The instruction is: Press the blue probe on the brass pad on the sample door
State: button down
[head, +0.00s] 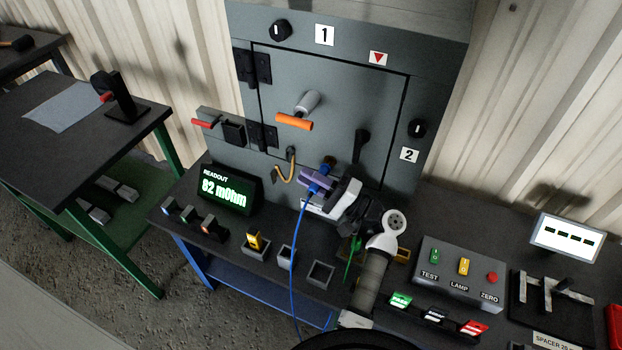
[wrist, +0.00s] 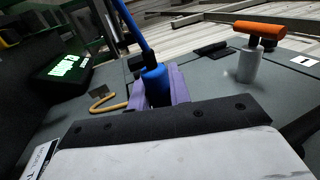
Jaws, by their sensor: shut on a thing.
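My gripper (head: 318,179), with purple fingers, is shut on the blue probe (head: 328,163) low in front of the grey cabinet door (head: 335,90). In the wrist view the blue probe (wrist: 155,82) stands between the purple fingers (wrist: 178,88), its blue cable leading up and away. In the head view the cable (head: 294,255) hangs down past the bench. The probe's tip is hidden by the fingers, and I cannot tell whether it touches the door. I cannot make out the brass pad. The readout (head: 228,188) shows 82 mOhm.
The bench holds small holders, one with a yellow piece (head: 255,241), and a TEST/LAMP/ZERO button box (head: 459,272).

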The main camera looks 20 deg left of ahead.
jog(key=s, duration=0.7)
jog(key=shift+p, duration=0.35)
jog(key=shift+w+a, duration=0.1)
dwell(1.4)
